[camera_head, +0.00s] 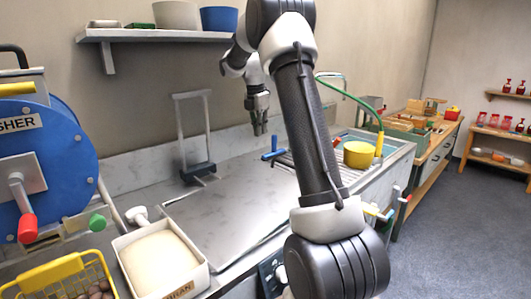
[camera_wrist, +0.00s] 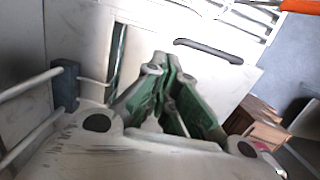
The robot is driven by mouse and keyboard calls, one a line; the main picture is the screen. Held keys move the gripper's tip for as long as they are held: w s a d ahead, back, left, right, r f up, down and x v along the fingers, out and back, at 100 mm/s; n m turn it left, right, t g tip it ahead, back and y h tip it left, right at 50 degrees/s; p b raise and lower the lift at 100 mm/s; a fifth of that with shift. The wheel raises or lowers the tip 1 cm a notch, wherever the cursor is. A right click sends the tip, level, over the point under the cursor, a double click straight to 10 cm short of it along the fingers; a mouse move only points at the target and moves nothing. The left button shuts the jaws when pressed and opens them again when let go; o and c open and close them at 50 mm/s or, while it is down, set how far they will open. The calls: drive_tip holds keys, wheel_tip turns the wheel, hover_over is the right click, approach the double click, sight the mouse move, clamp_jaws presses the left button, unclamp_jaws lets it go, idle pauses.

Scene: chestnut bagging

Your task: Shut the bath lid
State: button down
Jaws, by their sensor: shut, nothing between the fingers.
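A broad grey metal panel (camera_head: 225,215), which looks like the bath lid, lies flat in the worktop at the centre of the head view. No opening shows beneath it. An upright grey metal frame (camera_head: 177,125) with a dark block (camera_head: 198,171) at its foot stands at its back edge; the block also shows in the wrist view (camera_wrist: 66,86). My gripper (camera_head: 260,130) points down above the back of the worktop, right of the frame and apart from it. In the wrist view its green-lined fingers (camera_wrist: 168,75) are shut and empty. My arm hides the panel's right side.
A white bin (camera_head: 157,260) of pale grains and a blue drum (camera_head: 55,150) stand at the left, by a yellow basket (camera_head: 62,272). A shelf (camera_head: 150,34) hangs above.

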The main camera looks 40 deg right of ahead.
sight(265, 166)
drive_tip(key=f, duration=0.4)
drive_tip(key=d+f, duration=0.1)
drive_tip(key=f, duration=0.4)
drive_tip(key=d+f, duration=0.1)
drive_tip(key=f, duration=0.3)
drive_tip(key=shift+w+f, duration=0.1)
drive_tip(key=shift+f, duration=0.2)
drive_tip(key=shift+a+f, duration=0.1)
drive_tip(key=shift+a, duration=0.05)
